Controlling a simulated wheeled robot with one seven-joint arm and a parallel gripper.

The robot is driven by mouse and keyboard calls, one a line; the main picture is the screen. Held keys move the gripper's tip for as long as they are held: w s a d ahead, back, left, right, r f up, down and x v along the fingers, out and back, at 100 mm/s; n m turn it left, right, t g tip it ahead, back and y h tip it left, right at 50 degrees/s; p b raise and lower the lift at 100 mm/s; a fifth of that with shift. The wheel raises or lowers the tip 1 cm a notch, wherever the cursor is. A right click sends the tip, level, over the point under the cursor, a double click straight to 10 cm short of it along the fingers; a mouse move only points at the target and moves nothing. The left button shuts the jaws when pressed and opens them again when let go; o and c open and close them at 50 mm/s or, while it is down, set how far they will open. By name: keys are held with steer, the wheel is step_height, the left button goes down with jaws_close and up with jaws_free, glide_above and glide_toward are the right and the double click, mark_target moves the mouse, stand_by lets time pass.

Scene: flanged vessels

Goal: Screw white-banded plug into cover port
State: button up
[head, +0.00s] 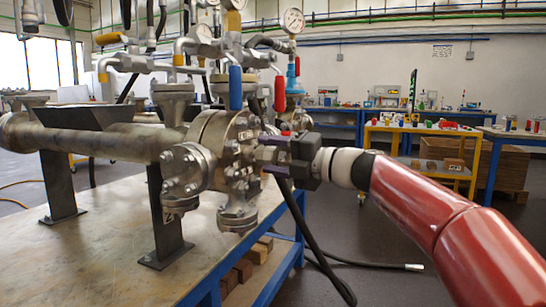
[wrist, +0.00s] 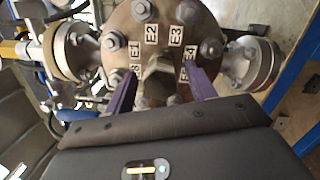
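The cover (wrist: 128,22) is a round bolted metal flange with labels E1, E2, E3 and others partly hidden. It also shows on the end of the vessel in the head view (head: 242,133). My gripper (wrist: 159,72) points at the cover's face, with its two purple fingers on either side of a grey metal hex-shaped piece (wrist: 158,82). I cannot tell whether the fingers press on this piece or stand just clear of it. No white band shows on it, and the port behind it is hidden. In the head view, my gripper (head: 262,153) is close against the cover.
Side flanges flank the cover, left (wrist: 72,50) and right (wrist: 262,65) in the wrist view. A blue-handled valve (head: 235,88) and a red-handled valve (head: 280,94) stand just above it. The workbench (head: 110,235) is below. A black cable (head: 310,240) hangs beside it.

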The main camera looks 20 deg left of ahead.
steer(key=s+d, duration=0.1)
steer(key=d, duration=0.6)
steer(key=shift+s+d+f, duration=0.15)
steer(key=shift+s+d, duration=0.1)
steer(key=shift+d, duration=0.05)
steer(key=shift+w, duration=0.1)
steer(key=shift+c, duration=0.4)
